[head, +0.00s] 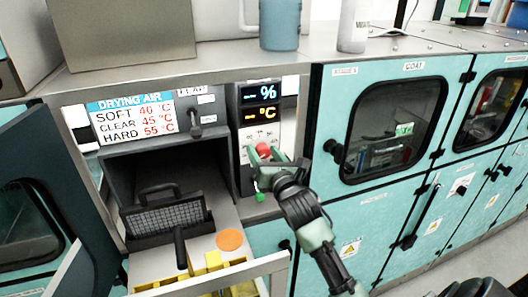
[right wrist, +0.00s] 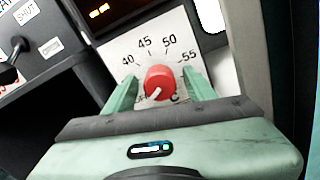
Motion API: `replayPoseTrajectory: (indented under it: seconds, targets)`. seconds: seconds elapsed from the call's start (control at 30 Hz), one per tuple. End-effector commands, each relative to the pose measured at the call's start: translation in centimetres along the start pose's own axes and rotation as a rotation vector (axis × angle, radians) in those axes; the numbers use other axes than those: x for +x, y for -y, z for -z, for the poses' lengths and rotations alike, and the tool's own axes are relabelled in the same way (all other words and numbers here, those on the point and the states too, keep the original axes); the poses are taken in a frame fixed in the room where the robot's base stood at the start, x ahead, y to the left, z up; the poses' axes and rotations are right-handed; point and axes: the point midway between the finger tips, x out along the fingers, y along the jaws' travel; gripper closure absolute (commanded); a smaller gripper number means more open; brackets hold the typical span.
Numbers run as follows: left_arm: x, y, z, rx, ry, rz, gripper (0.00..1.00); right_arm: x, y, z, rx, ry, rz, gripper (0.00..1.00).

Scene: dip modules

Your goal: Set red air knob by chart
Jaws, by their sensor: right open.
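The red air knob (head: 263,150) is on a white dial panel below a dark display. In the right wrist view the red knob (right wrist: 161,79) shows dial marks 40, 45, 50 and 55 around it. Its white pointer line slants to the lower left, below the 40 mark. My right gripper (right wrist: 160,92) is open, with one green finger on each side of the knob; I cannot tell whether they touch it. The drying air chart (head: 132,116) reads soft 40, clear 45, hard 55 °C. My left gripper is not in view.
Left of the knob panel is an open dark chamber with a black mesh basket (head: 166,217). A pulled-out drawer holds an orange disc (head: 229,240) and yellow pieces. A small lever (head: 195,128) is beside the chart. Teal cabinets (head: 388,200) stand at the right.

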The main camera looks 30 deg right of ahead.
Motion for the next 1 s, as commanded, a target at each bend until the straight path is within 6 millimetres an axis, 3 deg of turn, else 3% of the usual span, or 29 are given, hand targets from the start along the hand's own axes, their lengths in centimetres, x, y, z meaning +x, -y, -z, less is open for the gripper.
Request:
replayPoseTrajectory:
  seconds: [0.07,0.1,0.27,0.3,0.67,1.0]
  targets:
    - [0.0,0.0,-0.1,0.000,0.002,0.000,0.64,0.0,0.0,0.0,0.000,0.000,0.000,0.45]
    - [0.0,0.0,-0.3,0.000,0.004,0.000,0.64,0.0,0.0,0.0,0.000,0.000,0.000,0.50]
    - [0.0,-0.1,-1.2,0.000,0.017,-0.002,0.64,0.0,0.0,0.0,0.000,-0.001,0.000,0.95]
    - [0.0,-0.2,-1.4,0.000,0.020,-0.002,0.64,0.0,0.0,0.0,0.000,-0.001,0.000,1.00]
    - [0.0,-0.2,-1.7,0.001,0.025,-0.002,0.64,0.0,0.0,0.1,0.053,-0.001,0.000,1.00]
    - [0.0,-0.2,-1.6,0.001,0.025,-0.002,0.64,0.0,0.0,0.1,0.296,-0.001,0.001,1.00]
